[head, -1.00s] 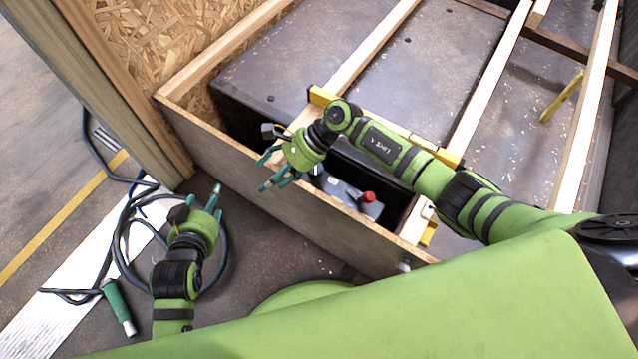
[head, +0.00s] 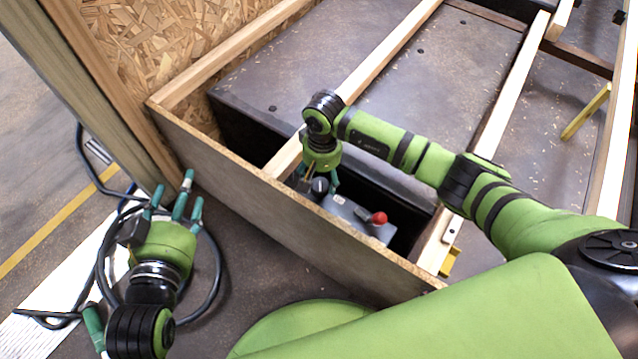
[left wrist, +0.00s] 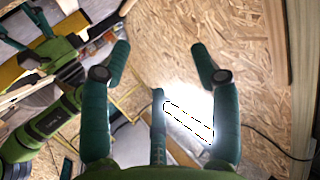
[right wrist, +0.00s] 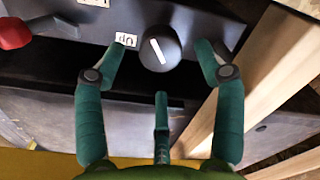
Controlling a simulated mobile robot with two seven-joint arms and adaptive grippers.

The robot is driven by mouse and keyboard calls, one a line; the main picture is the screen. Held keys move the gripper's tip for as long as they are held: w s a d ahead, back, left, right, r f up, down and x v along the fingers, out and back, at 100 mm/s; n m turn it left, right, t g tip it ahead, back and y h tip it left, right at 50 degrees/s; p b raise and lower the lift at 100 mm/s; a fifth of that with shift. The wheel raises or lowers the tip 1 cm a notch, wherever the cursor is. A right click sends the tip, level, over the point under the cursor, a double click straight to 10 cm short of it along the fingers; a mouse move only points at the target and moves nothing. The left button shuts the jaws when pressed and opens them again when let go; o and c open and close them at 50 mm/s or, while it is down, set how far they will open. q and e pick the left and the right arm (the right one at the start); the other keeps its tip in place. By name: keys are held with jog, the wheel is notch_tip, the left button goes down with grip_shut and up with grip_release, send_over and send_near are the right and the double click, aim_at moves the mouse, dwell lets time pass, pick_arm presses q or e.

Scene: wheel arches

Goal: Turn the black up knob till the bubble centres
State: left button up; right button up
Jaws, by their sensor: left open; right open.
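The black knob (right wrist: 160,49) with a white pointer line sits on a dark grey box (right wrist: 195,20), right of a white label reading "UP" upside down. In the right wrist view my right gripper (right wrist: 165,58) is open, its fingertips on either side of the knob with gaps. In the head view the knob (head: 320,187) shows at the grey box (head: 350,215), under my right gripper (head: 318,185). My left gripper (head: 175,200) is open and empty, left of the wooden frame; it also shows in the left wrist view (left wrist: 160,65). I see no bubble.
A red knob (head: 379,218) stands on the same box. Wooden beams (head: 385,50) and the plank wall (head: 270,215) surround the recess. A cable (head: 215,260) and a green-handled tool (head: 93,325) lie on the floor. A bright lamp-like glare shows in the left wrist view.

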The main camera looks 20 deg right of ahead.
aim_at(320, 184)
notch_tip(320, 184, down, 3)
jog(key=shift+f+b, duration=0.2)
jog(key=shift+b, duration=0.25)
pick_arm(q)
notch_tip(320, 184, up, 8)
jog(key=d+m+t+h, duration=0.1)
jog(key=d+t+h, duration=0.1)
jog(key=t, duration=0.2)
jog(key=shift+d+f, duration=0.15)
jog(key=shift+f, duration=0.05)
pick_arm(e)
jog(key=shift+f, duration=0.35)
jog(key=c, duration=1.1)
